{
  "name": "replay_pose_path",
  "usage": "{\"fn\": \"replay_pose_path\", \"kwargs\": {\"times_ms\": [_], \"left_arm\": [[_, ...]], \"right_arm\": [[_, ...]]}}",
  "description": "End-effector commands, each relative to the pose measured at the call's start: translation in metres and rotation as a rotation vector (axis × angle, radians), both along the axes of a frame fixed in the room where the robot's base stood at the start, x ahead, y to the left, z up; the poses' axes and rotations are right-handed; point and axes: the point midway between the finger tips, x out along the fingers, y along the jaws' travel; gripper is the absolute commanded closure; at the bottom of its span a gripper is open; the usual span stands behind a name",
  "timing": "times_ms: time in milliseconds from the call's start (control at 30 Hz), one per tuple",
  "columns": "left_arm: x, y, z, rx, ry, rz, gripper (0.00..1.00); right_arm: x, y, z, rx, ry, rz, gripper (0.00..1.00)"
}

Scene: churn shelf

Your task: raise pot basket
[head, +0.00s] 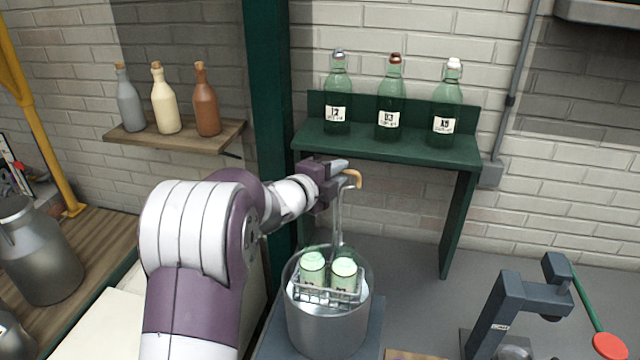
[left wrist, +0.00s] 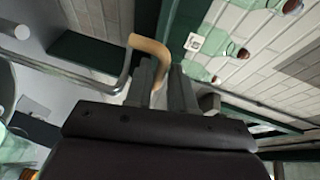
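A grey metal pot (head: 327,331) stands on a dark surface in the lower middle of the head view. A wire basket (head: 328,297) with two pale green jars or bottles (head: 344,274) sits within the pot's mouth. The basket's tall metal handle (head: 338,222) rises from it and ends in a tan hooked grip, which also shows in the left wrist view (left wrist: 150,46). My left gripper (head: 342,172) is at the top of this handle, its fingers close together on either side of the tan grip. My right gripper is not in view.
A green shelf (head: 400,150) with three green bottles (head: 390,100) stands behind the pot. A wooden wall shelf (head: 175,138) holds three bottles. A grey lever device (head: 505,300) stands at right. A green post (head: 268,110) is behind my left arm.

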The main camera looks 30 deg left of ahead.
Motion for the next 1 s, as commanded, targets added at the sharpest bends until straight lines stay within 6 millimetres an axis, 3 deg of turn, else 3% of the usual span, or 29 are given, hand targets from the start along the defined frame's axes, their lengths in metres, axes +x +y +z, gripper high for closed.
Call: {"fn": "replay_pose_path", "kwargs": {"times_ms": [300,433,600,1000], "left_arm": [[-0.073,0.012,0.010,0.002,-0.004,0.004,0.77],[-0.095,0.015,0.015,0.001,-0.002,0.003,0.77],[-0.105,0.016,0.018,-0.001,-0.001,0.001,0.77],[-0.104,0.015,0.018,0.000,-0.001,0.000,0.77]], "right_arm": [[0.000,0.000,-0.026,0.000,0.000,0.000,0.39],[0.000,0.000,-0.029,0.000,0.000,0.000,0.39],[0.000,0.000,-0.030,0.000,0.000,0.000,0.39],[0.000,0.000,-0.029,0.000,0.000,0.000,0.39]]}}
